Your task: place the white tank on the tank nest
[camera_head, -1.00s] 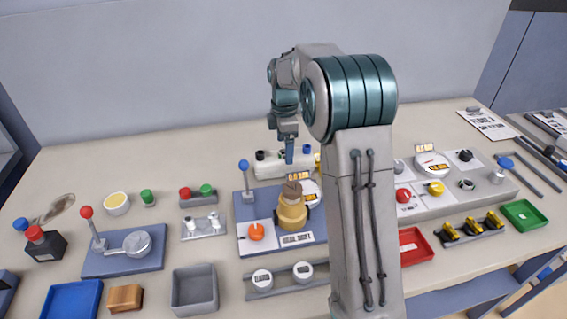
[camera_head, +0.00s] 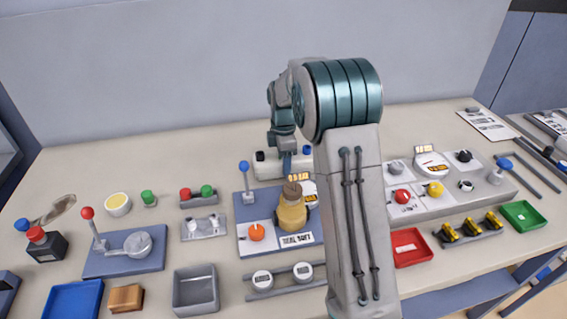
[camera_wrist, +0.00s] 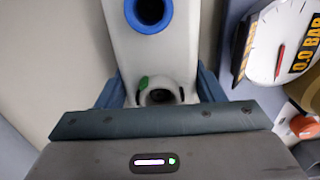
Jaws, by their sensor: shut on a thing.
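The white tank (camera_head: 267,170) is at the back of the table in the head view, behind the blue-grey gauge panel. It is long and white, with a dark cap at its left and a blue one at its right. In the wrist view the tank (camera_wrist: 150,60) runs between the two blue fingers of my gripper (camera_wrist: 160,92), with a blue-rimmed opening, a green spot and a dark round port. My gripper (camera_head: 286,167) points down and is shut on the tank. I cannot make out the tank nest or whether the tank rests on anything.
The blue-grey panel (camera_head: 246,215) carries a blue-knobbed lever (camera_head: 244,168), a yellow bottle-shaped part (camera_head: 291,213) and an orange knob (camera_head: 257,232). A grey control panel (camera_head: 440,207) stands to the right. My arm hides the table between them. The back left of the table is clear.

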